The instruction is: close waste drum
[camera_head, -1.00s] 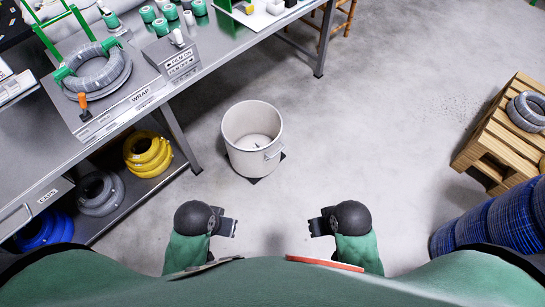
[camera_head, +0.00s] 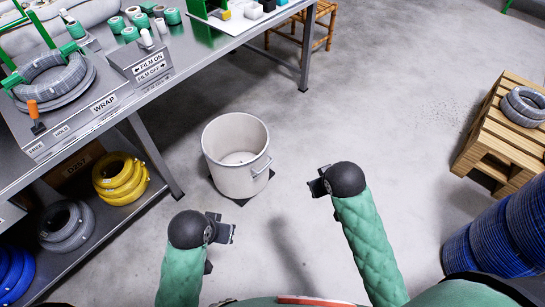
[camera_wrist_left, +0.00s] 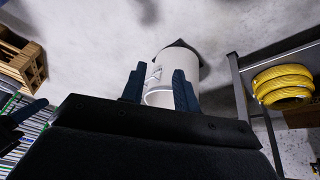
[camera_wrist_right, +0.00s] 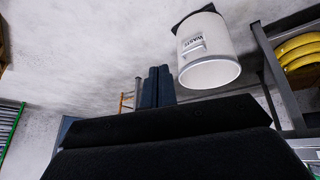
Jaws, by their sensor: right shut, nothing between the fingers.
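The waste drum (camera_head: 213,165) is a white, open-topped bucket with a side handle, standing upright on a dark square on the floor. Its open mouth shows the inside, and no lid is on it. In the right wrist view the drum (camera_wrist_right: 207,50) shows a "WASTE" label. In the left wrist view the drum (camera_wrist_left: 160,97) shows partly behind my fingers. My left gripper (camera_head: 225,228) is open and empty, nearer to me than the drum, not touching it. My right gripper (camera_head: 318,184) is shut and empty, to the right of the drum and apart from it. I see no lid.
A metal workbench (camera_head: 110,110) with a wrap station runs along the left. Yellow coils (camera_head: 120,178) and grey coils (camera_head: 66,226) lie on its lower shelf. A wooden pallet stack (camera_head: 505,140) and blue cable reels (camera_head: 500,240) stand at right. The floor between is clear.

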